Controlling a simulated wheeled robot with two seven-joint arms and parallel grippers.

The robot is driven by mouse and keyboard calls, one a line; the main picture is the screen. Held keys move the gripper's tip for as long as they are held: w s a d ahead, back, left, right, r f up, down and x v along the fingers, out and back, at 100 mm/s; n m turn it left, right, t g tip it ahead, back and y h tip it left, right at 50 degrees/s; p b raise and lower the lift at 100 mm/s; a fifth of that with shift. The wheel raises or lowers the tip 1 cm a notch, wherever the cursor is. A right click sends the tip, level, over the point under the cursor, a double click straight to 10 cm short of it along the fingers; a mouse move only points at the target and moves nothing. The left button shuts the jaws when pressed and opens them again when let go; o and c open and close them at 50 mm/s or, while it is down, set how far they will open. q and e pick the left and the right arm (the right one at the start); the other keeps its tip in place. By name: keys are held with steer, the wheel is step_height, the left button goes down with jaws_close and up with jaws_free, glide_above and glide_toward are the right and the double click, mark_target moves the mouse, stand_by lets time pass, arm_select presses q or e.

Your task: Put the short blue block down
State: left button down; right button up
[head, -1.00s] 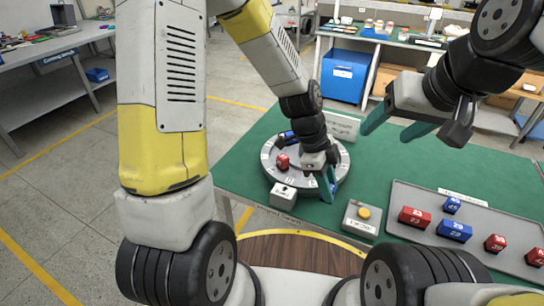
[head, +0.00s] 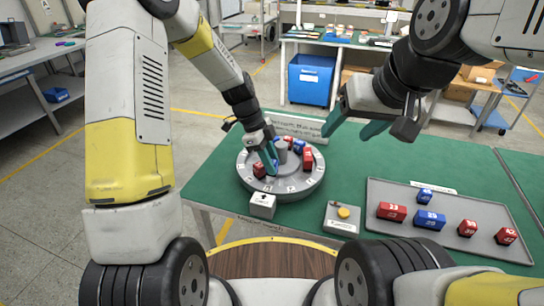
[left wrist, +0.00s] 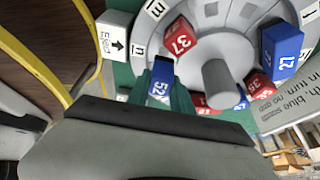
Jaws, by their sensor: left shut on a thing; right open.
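My left gripper (head: 267,166) is over the front part of a round grey hub (head: 296,187). It is shut on a short blue block marked 52 (left wrist: 161,86), which shows between the fingers in the left wrist view. The block is at the hub's rim area, beside the red block marked 37 (left wrist: 179,40). I cannot tell whether it touches the hub. The hub's grey centre post (left wrist: 216,80) stands close by. Several red and blue blocks sit around it, including a blue one marked 27 (left wrist: 283,46). My right gripper (head: 366,131) is open and empty above the table.
A small white box labelled Eject (head: 262,206) stands at the hub's front. A box with a yellow button (head: 343,213) is to its right. A grey tray (head: 430,254) at the right holds several red and blue blocks. A white sign (head: 310,129) stands behind the hub.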

arm_select(q)
steer(key=shift+f, duration=1.75)
steer(key=c, duration=1.1)
jaws_free()
steer(key=shift+f, duration=0.15)
steer(key=v, duration=1.2)
steer(key=s+a+r+n+t+y, duration=0.1)
steer(key=s+a+r+n+t, duration=0.3)
steer(key=s+r+n, duration=0.6)
steer(key=s+a+r+n+t, duration=0.1)
steer(key=s+a+r+n, duration=0.1)
steer(key=s+n, duration=0.1)
steer(key=s+a+r+n+t, duration=0.1)
steer(key=s+a+r+n, duration=0.1)
steer(key=s+n, duration=0.2)
steer(key=s+a+r+n+t+y, duration=0.1)
steer(key=s+a+r+n, duration=0.1)
steer(key=s+r+n, duration=0.1)
steer(key=shift+s+n+t, duration=0.3)
steer(key=shift+s+n, duration=0.2)
steer(key=shift+s, duration=0.05)
